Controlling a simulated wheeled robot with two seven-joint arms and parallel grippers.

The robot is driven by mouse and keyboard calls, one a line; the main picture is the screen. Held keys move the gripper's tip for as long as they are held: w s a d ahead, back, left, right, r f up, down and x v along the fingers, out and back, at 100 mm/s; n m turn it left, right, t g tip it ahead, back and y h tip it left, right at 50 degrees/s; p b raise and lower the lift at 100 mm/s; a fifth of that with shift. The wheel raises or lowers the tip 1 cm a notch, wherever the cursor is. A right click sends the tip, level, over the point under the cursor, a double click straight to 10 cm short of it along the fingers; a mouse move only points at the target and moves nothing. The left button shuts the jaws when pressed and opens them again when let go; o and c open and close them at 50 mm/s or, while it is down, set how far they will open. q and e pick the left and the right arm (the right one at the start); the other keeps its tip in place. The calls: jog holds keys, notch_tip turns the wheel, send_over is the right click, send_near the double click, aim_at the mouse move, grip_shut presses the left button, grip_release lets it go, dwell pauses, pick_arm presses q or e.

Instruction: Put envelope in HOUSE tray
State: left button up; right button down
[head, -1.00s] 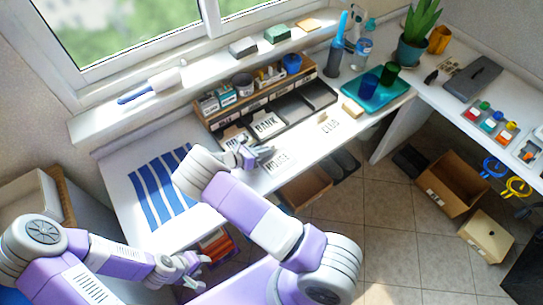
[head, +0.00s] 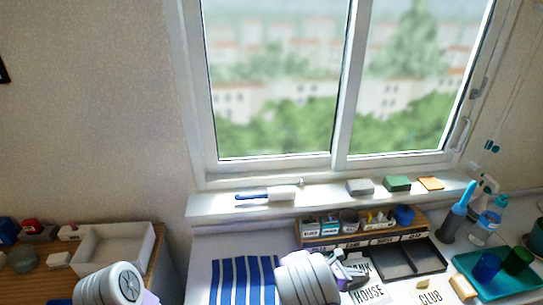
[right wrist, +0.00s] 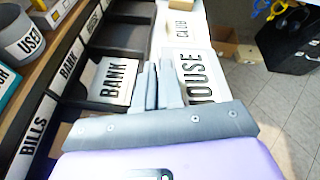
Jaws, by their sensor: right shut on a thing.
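The white envelope marked HOUSE (head: 369,295) shows at the desk's front in the head view and right of my fingers in the right wrist view (right wrist: 203,78). My right gripper (head: 352,270) is shut, its fingers (right wrist: 158,84) at the envelope's left edge; how much lies between them is hard to see. The dark tray (right wrist: 120,33) by the small, slanted label that seems to read HOUSE (right wrist: 93,21) is empty, beyond the tray holding the BANK envelope (right wrist: 114,80). It also shows in the head view (head: 388,264). My left gripper is out of view.
A CLUB envelope (head: 430,292) lies on the desk to the right. A wooden organizer (head: 316,240) with cups stands behind the trays. A teal tray (head: 500,285) with cups is at far right. A blue-striped mat (head: 245,280) lies left.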

jog(key=w+a+r+n+t+y, duration=0.2)
jog(key=w+r+n+t+y, duration=0.2)
jog(key=w+r+n+t, duration=0.3)
jog(key=s+a+r+n+t+y, duration=0.3)
jog(key=a+r+n+t+y, duration=0.2)
jog(key=a+r+n+y, duration=0.3)
jog(key=s+a+f+n+y, duration=0.1)
jog(key=s+f, duration=0.5)
jog(key=f, duration=0.7)
jog(key=shift+a, duration=0.2)
